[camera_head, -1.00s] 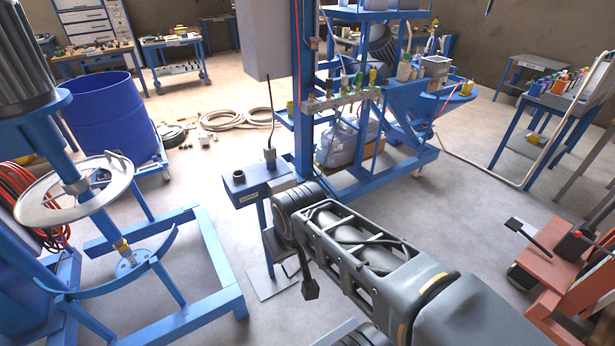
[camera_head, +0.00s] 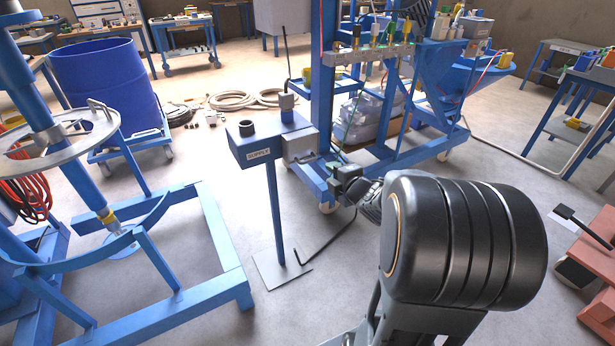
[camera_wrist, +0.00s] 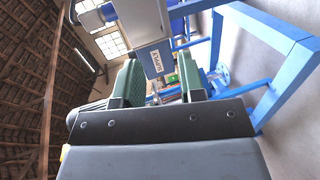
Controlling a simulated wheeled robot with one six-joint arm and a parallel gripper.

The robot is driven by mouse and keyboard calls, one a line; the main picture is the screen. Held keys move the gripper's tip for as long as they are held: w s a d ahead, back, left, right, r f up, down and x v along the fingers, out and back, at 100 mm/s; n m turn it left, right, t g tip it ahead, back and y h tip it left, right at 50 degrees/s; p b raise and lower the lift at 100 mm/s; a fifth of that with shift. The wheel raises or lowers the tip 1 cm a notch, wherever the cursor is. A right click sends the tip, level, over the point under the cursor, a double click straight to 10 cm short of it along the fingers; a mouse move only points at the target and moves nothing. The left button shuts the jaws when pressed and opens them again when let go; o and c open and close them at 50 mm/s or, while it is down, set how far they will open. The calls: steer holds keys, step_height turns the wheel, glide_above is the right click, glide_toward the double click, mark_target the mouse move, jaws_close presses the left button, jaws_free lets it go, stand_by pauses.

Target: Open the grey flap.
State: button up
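The blue supply box (camera_head: 262,137) stands on a thin post in the head view. A grey part (camera_head: 300,146) sits at its right end and may be the grey flap; it looks shut, but I cannot be sure. My gripper (camera_head: 343,176) is just right of and below this grey part, apart from it. In the wrist view my gripper (camera_wrist: 158,82) shows two green fingers spread apart, with nothing between them. A grey face (camera_wrist: 142,20) and the supply label (camera_wrist: 156,62) show beyond the fingertips.
A blue upright frame (camera_head: 322,95) with a rack of coloured tools stands close behind my gripper. A blue mixer frame (camera_head: 220,240) is at left, with a blue drum (camera_head: 105,85) behind it. The floor around the post's base plate (camera_head: 283,270) is mostly clear.

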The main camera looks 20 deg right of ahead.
mark_target(308, 160)
steer(key=shift+n+y, duration=0.3)
steer(key=shift+n, duration=0.2)
steer(key=x, duration=0.4)
steer(key=b+x, duration=0.1)
steer(key=x, duration=0.4)
steer(key=b+x, duration=0.1)
steer(key=x, duration=0.4)
steer(key=shift+s+a+f, duration=0.1)
steer(key=shift+a+f, duration=0.1)
steer(key=shift+f, duration=0.1)
steer(key=shift+c, duration=0.2)
jaws_close()
